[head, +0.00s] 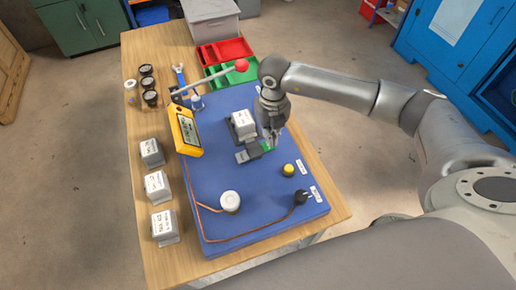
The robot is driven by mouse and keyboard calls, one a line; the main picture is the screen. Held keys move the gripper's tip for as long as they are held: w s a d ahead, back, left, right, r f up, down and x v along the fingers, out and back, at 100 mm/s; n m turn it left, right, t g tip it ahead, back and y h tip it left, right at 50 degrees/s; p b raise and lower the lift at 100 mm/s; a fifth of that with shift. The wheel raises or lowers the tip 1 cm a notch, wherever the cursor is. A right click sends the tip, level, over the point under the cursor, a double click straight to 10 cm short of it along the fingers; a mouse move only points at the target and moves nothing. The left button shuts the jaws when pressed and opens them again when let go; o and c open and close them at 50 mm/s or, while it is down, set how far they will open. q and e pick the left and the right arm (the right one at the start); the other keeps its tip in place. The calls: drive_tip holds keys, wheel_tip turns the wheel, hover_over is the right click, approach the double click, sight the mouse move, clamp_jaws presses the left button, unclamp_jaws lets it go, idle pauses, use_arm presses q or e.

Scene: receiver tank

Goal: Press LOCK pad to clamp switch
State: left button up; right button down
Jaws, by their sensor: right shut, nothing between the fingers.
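My right gripper (272,140) is shut and empty, pointing down over the blue board (220,235). No lettering is readable, so I cannot confirm that this is the LOCK pad. A white-topped block (243,122), likely the switch, sits upright in a dark holder just left of the gripper. A dark grey bracket (250,153) lies in front of the block, beside the green pad. Whether the block is clamped cannot be seen. My left gripper is not in view.
A yellow button (289,169), a white round knob (230,201) and a black plug (300,197) with a brown cable are on the board. A yellow meter (185,131) and a red-tipped lever (241,66) stand at its left and back. Several white-topped blocks line the table's left side.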

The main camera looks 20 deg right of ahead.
drive_tip(key=shift+f, duration=0.15)
drive_tip(key=shift+f+b, duration=0.4)
drive_tip(key=shift+b, duration=0.05)
drive_tip(key=shift+f+b, duration=1.2)
drive_tip(key=shift+f, duration=0.2)
drive_tip(key=shift+r, duration=0.1)
drive_tip(key=shift+r+p, duration=2.15)
drive_tip(key=shift+r, duration=1.35)
drive_tip(key=shift+s+f, duration=0.1)
drive_tip(key=shift+f, duration=0.05)
